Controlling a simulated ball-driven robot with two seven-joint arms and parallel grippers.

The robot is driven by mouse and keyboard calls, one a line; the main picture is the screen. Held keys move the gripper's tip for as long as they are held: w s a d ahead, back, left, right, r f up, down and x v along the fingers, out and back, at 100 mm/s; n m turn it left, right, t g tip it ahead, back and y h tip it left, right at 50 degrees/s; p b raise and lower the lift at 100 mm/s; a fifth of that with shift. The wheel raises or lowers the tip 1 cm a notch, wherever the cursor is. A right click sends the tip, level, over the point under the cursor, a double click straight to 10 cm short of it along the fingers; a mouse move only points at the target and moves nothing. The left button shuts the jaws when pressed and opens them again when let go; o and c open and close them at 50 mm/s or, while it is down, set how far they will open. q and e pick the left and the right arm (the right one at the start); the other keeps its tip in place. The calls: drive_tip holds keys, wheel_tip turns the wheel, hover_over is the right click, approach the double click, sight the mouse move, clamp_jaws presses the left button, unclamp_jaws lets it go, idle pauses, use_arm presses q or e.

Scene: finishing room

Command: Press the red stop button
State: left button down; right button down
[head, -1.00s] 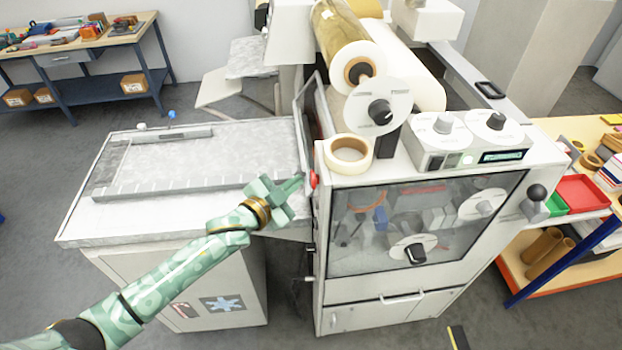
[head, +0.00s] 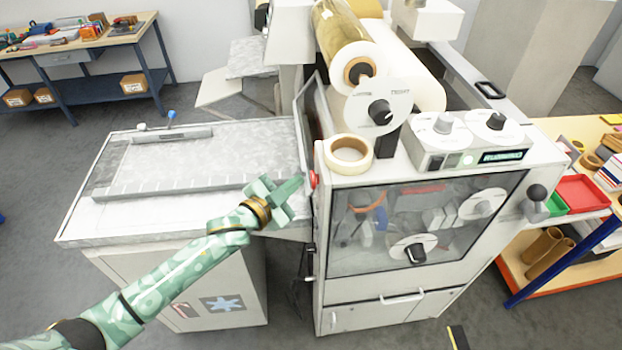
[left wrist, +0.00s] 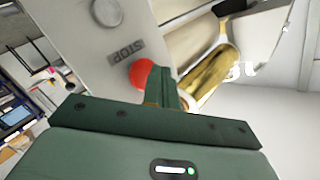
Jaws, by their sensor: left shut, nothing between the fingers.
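The red stop button (head: 313,179) sits on the left side of the white machine's front cabinet. In the left wrist view the red button (left wrist: 141,73) shows beside a grey plate marked STOP (left wrist: 126,50). My left gripper (head: 298,184) is shut and empty, its fingertips just left of the button. In the left wrist view the shut fingers (left wrist: 160,88) overlap the button's right edge; I cannot tell whether they touch it. My right gripper is not in view.
The machine's feed table (head: 200,165) lies left of the button, under my left arm. A tape roll (head: 348,154) lies on the cabinet top. A workbench (head: 75,50) stands back left, and shelves with a red bin (head: 582,192) stand at the right.

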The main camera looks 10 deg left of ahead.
use_arm(q)
drive_tip(key=shift+d, duration=0.15)
drive_tip(key=shift+w+d, duration=0.15)
drive_tip(key=shift+d, duration=0.1)
drive_tip(key=shift+w+d, duration=0.1)
drive_tip(key=shift+d, duration=0.3)
idle(0.6)
drive_tip(key=shift+a, duration=0.1)
drive_tip(key=shift+s+a+p, duration=0.25)
drive_tip(key=shift+a+p, duration=0.3)
drive_tip(key=shift+a, duration=0.15)
drive_tip(key=shift+a, duration=0.1)
drive_tip(key=a, duration=0.2)
drive_tip(key=s+a+p, duration=0.1)
drive_tip(key=a, duration=0.1)
drive_tip(key=shift+s+a, duration=0.2)
drive_tip(key=shift+a, duration=0.1)
